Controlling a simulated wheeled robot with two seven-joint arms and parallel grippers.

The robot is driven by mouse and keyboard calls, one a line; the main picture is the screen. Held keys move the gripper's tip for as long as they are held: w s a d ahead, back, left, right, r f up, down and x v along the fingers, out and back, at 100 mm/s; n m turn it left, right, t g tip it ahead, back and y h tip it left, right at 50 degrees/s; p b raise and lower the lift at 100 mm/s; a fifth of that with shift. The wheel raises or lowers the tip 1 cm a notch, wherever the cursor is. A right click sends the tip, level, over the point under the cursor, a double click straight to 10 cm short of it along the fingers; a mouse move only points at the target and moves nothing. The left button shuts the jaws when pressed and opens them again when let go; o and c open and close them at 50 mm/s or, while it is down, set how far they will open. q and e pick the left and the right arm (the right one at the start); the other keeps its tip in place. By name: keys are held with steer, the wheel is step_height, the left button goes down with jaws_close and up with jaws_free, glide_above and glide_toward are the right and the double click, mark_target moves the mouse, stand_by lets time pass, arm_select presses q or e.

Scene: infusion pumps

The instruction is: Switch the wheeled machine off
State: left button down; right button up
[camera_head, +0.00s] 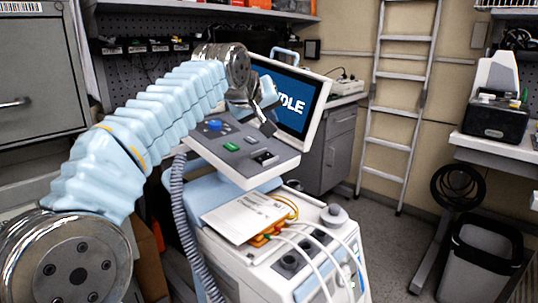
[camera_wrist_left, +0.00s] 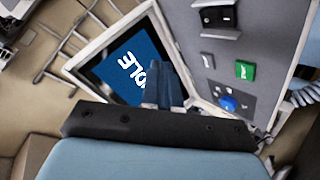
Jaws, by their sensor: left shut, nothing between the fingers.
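The machine (camera_head: 325,245) has a tilted screen (camera_head: 283,97) with white letters on blue, of which "DLE" shows. Below it is a grey sloping control panel (camera_head: 240,165) with a blue knob (camera_head: 215,125), a green button (camera_head: 231,147) and a black rocker switch (camera_head: 263,157). In the left wrist view the rocker (camera_wrist_left: 216,17), green button (camera_wrist_left: 245,70) and blue knob (camera_wrist_left: 228,103) also show. My left gripper (camera_head: 268,128) is shut and empty, above the panel's far edge in front of the screen. Its fingers (camera_wrist_left: 161,85) cover part of the screen in the wrist view.
White papers (camera_head: 245,217), cables and a grey round knob (camera_head: 334,213) are on the machine's lower top. A corrugated hose (camera_head: 182,220) hangs at its left. A ladder (camera_head: 400,100) leans on the back wall. A bin (camera_head: 480,260) stands at right; floor between is clear.

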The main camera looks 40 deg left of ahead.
arm_select(q)
steer(key=b, duration=0.1)
glide_above(267, 158)
steer(key=f, duration=0.5)
steer(key=shift+s+d+f, duration=0.15)
steer(key=shift+d, duration=0.1)
steer(key=shift+a+f+b, duration=0.2)
steer(key=shift+f+b, duration=0.35)
steer(key=shift+f, duration=0.15)
stand_by(1.0)
steer(key=shift+w+a+f, duration=0.1)
steer(key=shift+w+f, duration=0.1)
steer(key=shift+f, duration=0.15)
steer(key=shift+f+b, duration=0.35)
steer(key=shift+b, duration=0.2)
steer(key=shift+r, duration=0.1)
stand_by(0.5)
steer(key=shift+s+r+p, duration=0.1)
steer(key=shift+r+p, duration=0.6)
